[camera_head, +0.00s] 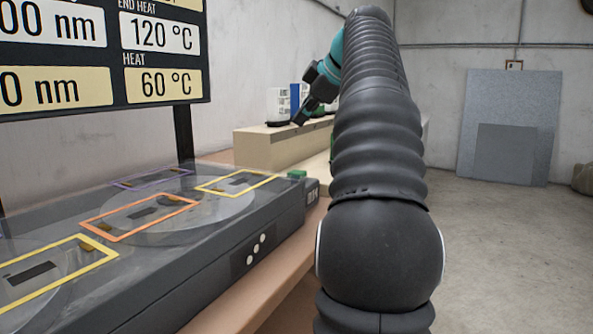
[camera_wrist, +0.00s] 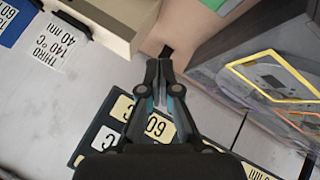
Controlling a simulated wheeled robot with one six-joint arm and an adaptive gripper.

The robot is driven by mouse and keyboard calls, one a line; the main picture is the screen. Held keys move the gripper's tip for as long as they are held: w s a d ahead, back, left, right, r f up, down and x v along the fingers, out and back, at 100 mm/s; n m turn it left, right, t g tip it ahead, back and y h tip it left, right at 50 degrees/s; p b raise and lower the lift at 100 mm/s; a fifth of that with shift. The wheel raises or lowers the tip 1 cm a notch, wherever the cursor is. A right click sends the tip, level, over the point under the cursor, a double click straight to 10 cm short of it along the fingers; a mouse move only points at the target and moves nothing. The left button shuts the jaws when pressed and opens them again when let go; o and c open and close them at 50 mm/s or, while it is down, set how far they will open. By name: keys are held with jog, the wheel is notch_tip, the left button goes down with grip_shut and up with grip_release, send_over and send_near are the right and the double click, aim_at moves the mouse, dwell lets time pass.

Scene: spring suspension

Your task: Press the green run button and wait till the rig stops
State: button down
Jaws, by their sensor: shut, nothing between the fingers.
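The rig (camera_head: 270,235) is a long dark grey bench unit with a clear cover in the head view. Coloured frames in yellow, orange and purple mark its top. A small green button block (camera_head: 297,174) sits at its far right end. My gripper (camera_head: 300,121) is above and beyond that block, close to a pale ledge. In the wrist view my gripper (camera_wrist: 161,98) is shut and empty, with its fingertips together. The rig's framed top (camera_wrist: 270,75) shows at the right there. A green patch (camera_wrist: 214,4) lies at the top edge; I cannot tell what it is.
A black display board (camera_head: 105,50) with heat and nm readings stands over the rig. A pale ledge (camera_head: 270,148) behind holds white and blue cards. My arm hides part of the ledge. The floor (camera_head: 510,240) at the right is open.

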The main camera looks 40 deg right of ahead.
jog(key=b, duration=0.3)
send_over(293, 170)
jog(key=s, duration=0.2)
notch_tip(293, 170, down, 7)
jog(key=shift+w, duration=0.15)
jog(key=shift+f+b, duration=0.9)
jog(key=shift+b, duration=0.05)
jog(key=shift+f, duration=0.1)
dwell(0.4)
jog(key=shift+f+b, duration=0.35)
jog(key=shift+b, duration=0.05)
jog(key=shift+f+b, duration=0.5)
jog(key=shift+f, duration=0.05)
dwell(0.8)
dwell(0.3)
jog(key=shift+r+p, duration=0.95)
jog(key=shift+r, duration=0.05)
